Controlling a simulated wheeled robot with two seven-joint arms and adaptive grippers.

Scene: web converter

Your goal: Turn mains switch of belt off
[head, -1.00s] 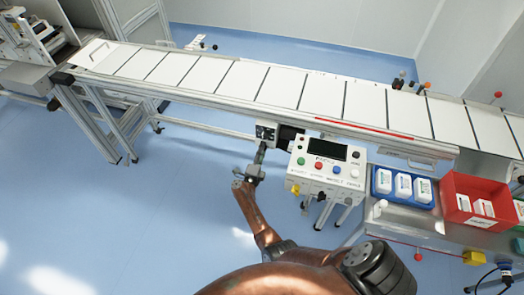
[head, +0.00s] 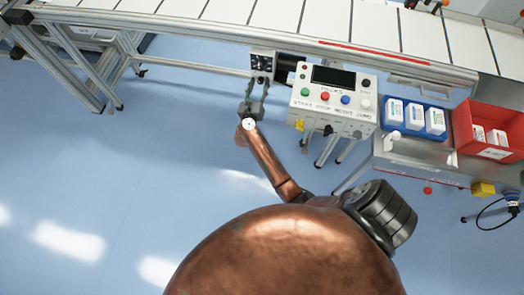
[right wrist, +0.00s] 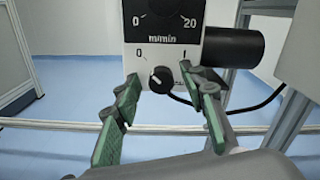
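The belt's mains switch is a small black rotary knob (right wrist: 160,79) with a white mark, on the white front of a control box (right wrist: 163,40). "0" is printed to its upper left and "I" to its upper right; the exact pointing of the mark is hard to tell. In the head view the box (head: 262,64) hangs under the conveyor edge. My right gripper (right wrist: 165,92) is open, with green-padded fingers on either side of the knob; contact cannot be told. In the head view the right gripper (head: 256,88) is just below the box. My left gripper is not in view.
A white button panel (head: 333,100) with a dark display stands right of the box. A blue tray (head: 414,103) and a red bin (head: 490,150) with white packs are farther right. The conveyor (head: 270,15) runs across above. Blue floor lies free at left.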

